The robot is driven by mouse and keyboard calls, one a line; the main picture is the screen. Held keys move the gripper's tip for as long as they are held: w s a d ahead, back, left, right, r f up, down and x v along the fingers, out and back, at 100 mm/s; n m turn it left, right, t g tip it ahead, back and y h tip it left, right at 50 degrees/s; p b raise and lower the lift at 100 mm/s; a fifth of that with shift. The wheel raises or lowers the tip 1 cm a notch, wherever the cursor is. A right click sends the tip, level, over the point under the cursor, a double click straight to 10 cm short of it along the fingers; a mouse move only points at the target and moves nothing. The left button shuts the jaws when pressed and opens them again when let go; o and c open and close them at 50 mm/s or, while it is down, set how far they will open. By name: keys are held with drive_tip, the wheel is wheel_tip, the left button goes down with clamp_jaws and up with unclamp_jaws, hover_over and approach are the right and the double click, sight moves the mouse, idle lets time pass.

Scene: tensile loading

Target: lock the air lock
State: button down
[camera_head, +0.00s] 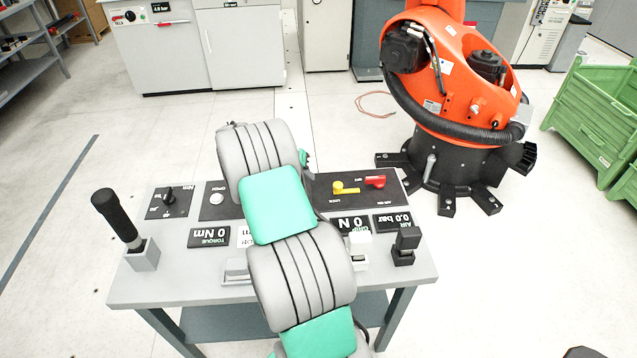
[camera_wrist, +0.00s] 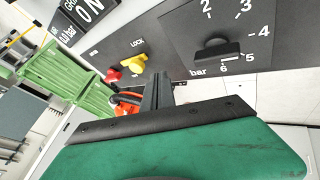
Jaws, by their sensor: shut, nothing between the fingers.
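My gripper (camera_wrist: 163,76) shows there as dark fingers, shut and empty. It is to the right of the yellow lever in that picture and appears apart from both levers. In the head view my arm hides most of my gripper.
A pressure knob (camera_wrist: 216,50) with a bar scale is right of my fingers in the wrist view. The AIR display (camera_head: 392,222) reads 0.0 bar. A black-handled joystick (camera_head: 118,218) stands at the table's left. An orange robot (camera_head: 455,70) stands behind the table.

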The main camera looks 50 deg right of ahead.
drive_tip(key=shift+w+v, duration=0.2)
drive_tip(key=shift+v, duration=2.2)
drive_tip(key=shift+a+f, duration=0.15)
drive_tip(key=shift+f, duration=0.05)
